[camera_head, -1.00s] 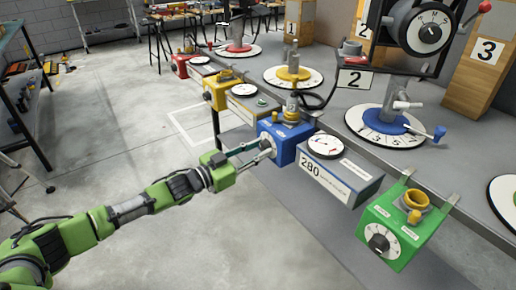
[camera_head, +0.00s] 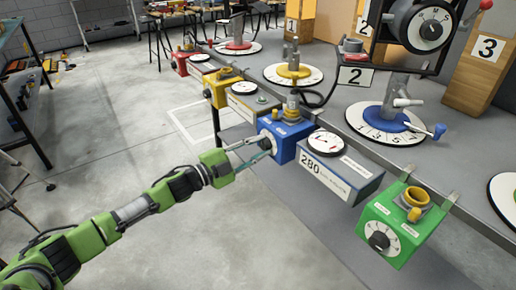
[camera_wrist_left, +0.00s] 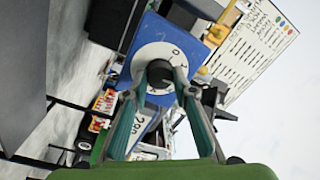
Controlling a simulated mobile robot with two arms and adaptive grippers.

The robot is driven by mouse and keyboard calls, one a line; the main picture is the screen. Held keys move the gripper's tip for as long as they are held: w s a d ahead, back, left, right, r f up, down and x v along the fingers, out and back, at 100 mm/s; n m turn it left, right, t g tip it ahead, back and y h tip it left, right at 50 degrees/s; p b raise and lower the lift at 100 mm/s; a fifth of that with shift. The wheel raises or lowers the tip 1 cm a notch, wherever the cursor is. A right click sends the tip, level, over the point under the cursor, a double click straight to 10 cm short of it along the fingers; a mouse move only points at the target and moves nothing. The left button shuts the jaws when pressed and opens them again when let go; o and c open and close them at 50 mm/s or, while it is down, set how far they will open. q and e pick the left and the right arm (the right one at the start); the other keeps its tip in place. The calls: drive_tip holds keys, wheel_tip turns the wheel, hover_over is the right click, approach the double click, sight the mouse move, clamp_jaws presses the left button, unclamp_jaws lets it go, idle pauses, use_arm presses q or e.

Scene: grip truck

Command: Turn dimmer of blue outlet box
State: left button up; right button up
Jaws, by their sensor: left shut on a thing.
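The blue outlet box (camera_head: 287,138) hangs on the front edge of the workbench, with a yellow socket on top. In the left wrist view the blue box (camera_wrist_left: 196,47) shows its white dial (camera_wrist_left: 178,56) and the black dimmer knob (camera_wrist_left: 150,62). My left gripper (camera_head: 266,146) reaches the face of the box from the left. In the left wrist view its fingertips (camera_wrist_left: 160,72) are shut on the dimmer knob, one on each side, and partly hide it. My right gripper is not in view.
A grey meter box (camera_head: 340,175) marked 280 and a green outlet box (camera_head: 395,225) hang to the right. A yellow box (camera_head: 220,93) and a red box (camera_head: 180,66) hang further back.

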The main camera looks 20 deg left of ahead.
use_arm(q)
drive_tip(key=shift+m, duration=0.5)
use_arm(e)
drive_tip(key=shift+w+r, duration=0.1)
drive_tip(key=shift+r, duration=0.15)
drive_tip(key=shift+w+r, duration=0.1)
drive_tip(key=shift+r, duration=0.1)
use_arm(q)
drive_tip(key=o, duration=1.1)
drive_tip(key=shift+s+a, duration=0.1)
drive_tip(key=v, duration=1.1)
drive_tip(key=shift+s+a+f, duration=0.1)
drive_tip(key=shift+s+a, duration=0.1)
drive_tip(key=shift+s, duration=0.1)
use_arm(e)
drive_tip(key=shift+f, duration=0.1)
use_arm(q)
drive_tip(key=shift+f, duration=0.1)
